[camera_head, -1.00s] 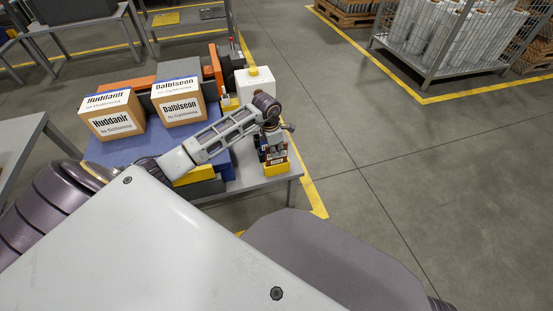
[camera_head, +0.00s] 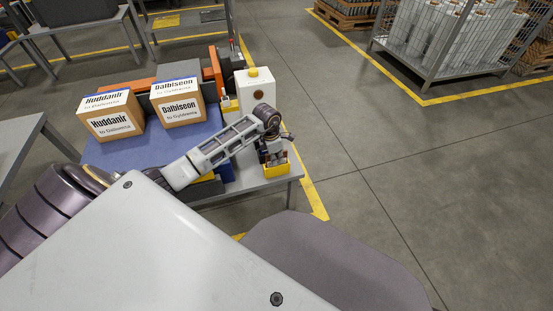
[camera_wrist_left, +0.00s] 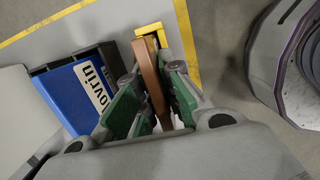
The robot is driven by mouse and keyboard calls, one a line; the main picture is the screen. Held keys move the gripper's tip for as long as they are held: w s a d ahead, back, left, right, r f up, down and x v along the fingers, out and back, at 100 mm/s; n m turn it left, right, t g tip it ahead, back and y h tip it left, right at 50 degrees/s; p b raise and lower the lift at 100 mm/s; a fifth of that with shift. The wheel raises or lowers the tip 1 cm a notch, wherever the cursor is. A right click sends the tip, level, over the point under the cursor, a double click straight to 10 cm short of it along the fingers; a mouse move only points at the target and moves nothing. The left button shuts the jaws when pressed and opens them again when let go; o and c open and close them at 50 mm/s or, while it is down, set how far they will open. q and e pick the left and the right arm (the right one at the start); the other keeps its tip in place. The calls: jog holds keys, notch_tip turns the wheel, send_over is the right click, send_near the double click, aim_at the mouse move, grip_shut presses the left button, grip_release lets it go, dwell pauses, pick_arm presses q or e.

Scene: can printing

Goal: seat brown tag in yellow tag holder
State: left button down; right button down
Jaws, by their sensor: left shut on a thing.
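My left gripper (camera_head: 275,160) is at the front right corner of the table, pointing down over the yellow tag holder (camera_head: 276,171). In the left wrist view the green-padded fingers of this gripper (camera_wrist_left: 152,105) are shut on the brown tag (camera_wrist_left: 150,80), a thin upright brown plate. The far end of the tag is at the yellow tag holder (camera_wrist_left: 151,29), which shows as a yellow frame. The fingers hide much of the holder and the tag's lower edge, so I cannot tell how deep the tag sits. My right gripper is not in view.
Two cartons (camera_head: 110,116) (camera_head: 179,104) stand on the blue mat (camera_head: 140,150).

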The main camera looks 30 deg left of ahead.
pick_arm(q)
jog(key=c, duration=2)
grip_release()
jog(key=shift+f, duration=0.1)
jog(key=o, duration=0.4)
jog(key=shift+o, duration=0.2)
